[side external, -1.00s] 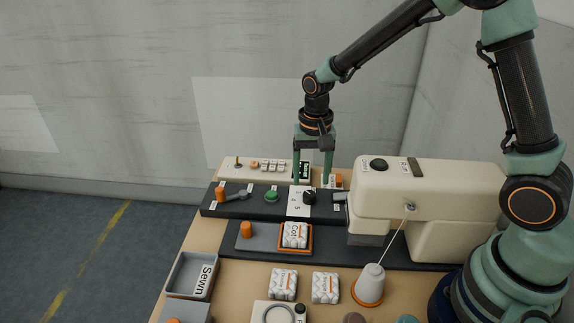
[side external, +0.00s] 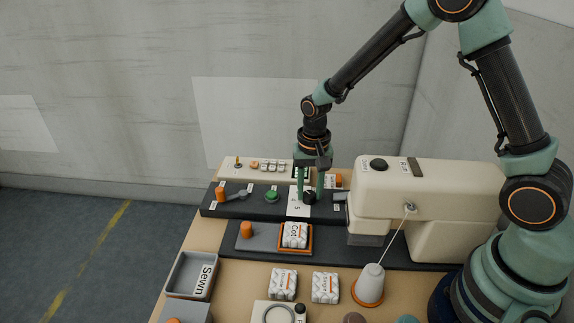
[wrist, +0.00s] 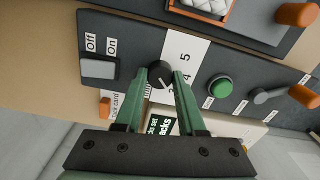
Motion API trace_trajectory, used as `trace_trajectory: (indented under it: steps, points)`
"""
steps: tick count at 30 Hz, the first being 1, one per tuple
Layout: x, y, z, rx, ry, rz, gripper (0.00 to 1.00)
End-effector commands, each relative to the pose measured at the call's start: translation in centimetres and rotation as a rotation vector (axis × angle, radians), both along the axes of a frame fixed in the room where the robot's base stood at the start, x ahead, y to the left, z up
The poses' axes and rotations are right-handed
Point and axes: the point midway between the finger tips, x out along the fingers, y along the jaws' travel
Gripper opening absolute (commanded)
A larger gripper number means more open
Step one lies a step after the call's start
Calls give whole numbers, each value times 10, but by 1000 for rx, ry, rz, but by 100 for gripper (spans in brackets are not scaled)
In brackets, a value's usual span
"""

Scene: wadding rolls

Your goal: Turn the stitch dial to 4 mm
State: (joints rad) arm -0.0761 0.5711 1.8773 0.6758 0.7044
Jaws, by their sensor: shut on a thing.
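The stitch dial is a black round knob (wrist: 158,74) on a white scale plate (wrist: 188,50) in the dark control panel. In the wrist view a 5 and a 4 show on the plate; my fingers cover part of the other marks, and I cannot tell which number the dial points to. My gripper (wrist: 160,82) is shut on the knob, with one green finger on each side. In the side external view my gripper (side external: 309,197) reaches down onto the knob (side external: 311,197) from above.
Beside the dial are a green button (wrist: 220,87), a grey Off/On switch (wrist: 98,68) and a lever with an orange knob (wrist: 303,96). The cream sewing machine (side external: 440,185) stands close on the right. An orange-rimmed tray (side external: 283,246) with a wadding roll lies in front.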

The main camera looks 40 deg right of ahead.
Motion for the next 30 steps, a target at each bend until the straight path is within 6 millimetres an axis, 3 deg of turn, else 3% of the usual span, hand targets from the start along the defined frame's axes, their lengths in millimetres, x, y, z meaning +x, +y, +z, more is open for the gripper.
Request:
trace_trajectory:
  steps: [11,30]
  points:
    - [0,-1,0,-2,5,110,0]
    - [0,-2,1,-6,17,612,0]
